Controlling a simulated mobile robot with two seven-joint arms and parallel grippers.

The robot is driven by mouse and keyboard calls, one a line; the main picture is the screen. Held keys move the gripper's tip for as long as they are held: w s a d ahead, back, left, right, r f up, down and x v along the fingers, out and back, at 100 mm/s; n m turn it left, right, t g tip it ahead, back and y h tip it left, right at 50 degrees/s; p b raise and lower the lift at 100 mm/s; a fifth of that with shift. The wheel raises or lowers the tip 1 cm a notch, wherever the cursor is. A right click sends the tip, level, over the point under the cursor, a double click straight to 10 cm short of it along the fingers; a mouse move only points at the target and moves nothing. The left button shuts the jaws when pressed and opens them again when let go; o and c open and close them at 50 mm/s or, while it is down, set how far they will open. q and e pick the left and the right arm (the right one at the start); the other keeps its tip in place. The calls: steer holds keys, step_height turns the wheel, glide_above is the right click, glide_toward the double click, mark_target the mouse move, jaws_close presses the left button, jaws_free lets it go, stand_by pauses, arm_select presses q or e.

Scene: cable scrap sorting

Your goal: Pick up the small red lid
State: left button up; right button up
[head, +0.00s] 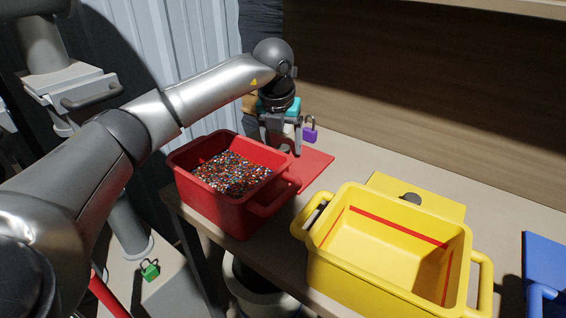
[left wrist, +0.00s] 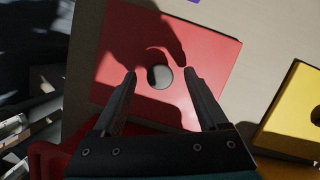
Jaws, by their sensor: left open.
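The red lid (head: 318,163) lies flat on the table behind the red bin. The height above the lid is hard to judge. The gripper's shadow falls across the lid. My right gripper is not in view.
The red bin (head: 218,214), full of multicoloured granules, stands close in front of the lid. An empty yellow bin (head: 335,262) and a yellow lid (head: 440,205) are to the right. A blue bin (head: 540,300) shows at the edge. A purple padlock (head: 310,135) is behind the gripper.

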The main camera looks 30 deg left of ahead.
arm_select(q)
steer(key=shift+f, duration=0.15)
steer(key=shift+c, duration=0.3)
jaws_close()
stand_by(0.3)
